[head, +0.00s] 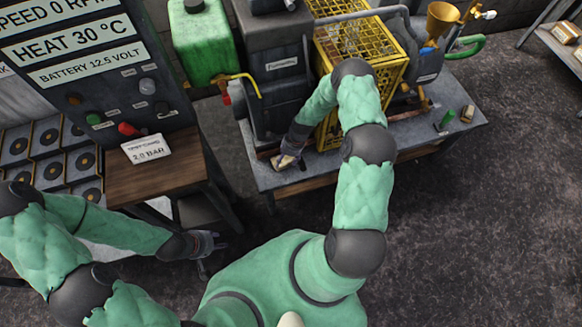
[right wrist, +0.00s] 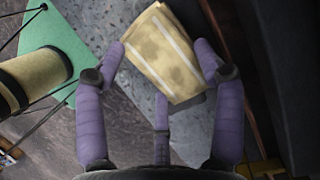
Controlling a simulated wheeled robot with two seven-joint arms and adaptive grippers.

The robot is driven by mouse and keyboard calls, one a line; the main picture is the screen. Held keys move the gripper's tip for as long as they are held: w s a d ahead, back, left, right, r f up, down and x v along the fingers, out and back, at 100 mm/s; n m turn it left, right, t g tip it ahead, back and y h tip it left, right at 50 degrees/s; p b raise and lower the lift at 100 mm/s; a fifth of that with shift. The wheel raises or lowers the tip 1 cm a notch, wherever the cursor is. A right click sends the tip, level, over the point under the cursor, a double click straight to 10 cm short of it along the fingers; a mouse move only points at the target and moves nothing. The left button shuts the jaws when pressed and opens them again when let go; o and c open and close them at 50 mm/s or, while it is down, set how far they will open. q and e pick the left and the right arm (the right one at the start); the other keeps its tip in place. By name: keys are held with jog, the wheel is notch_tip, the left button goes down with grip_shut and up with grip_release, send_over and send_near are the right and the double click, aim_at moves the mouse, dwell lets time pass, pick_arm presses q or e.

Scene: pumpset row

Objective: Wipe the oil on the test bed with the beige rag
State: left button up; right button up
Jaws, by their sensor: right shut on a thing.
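The grey test bed (head: 262,172) carries the pump set, and its left front corner is near my right gripper. My right gripper (head: 285,160) is low over that corner, its fingers shut on the beige rag (head: 283,162). I cannot make out a clear oil patch; the gripper and rag cover part of the bed. My left gripper (head: 206,243) hangs below the wooden side table, away from the bed, with no object seen in it.
A yellow cage guard (head: 352,48) and dark engine block (head: 280,75) stand close behind my right gripper. A green tank (head: 203,42) is at the back left. The control panel (head: 85,60) is left.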

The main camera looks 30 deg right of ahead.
jog(key=shift+r, duration=0.15)
notch_tip(320, 180, up, 4)
jog(key=p, duration=0.3)
jog(key=shift+s+d+f+b, duration=0.2)
jog(key=shift+s+f+b, duration=0.1)
jog(key=shift+s, duration=0.2)
jog(key=s, duration=0.2)
jog(key=s+m+b, duration=0.1)
jog(key=shift+d+f, duration=0.2)
jog(key=shift+d, duration=0.1)
jog(key=shift+s+f+m, duration=0.1)
jog(key=shift+s+m, duration=0.2)
jog(key=shift+s, duration=0.55)
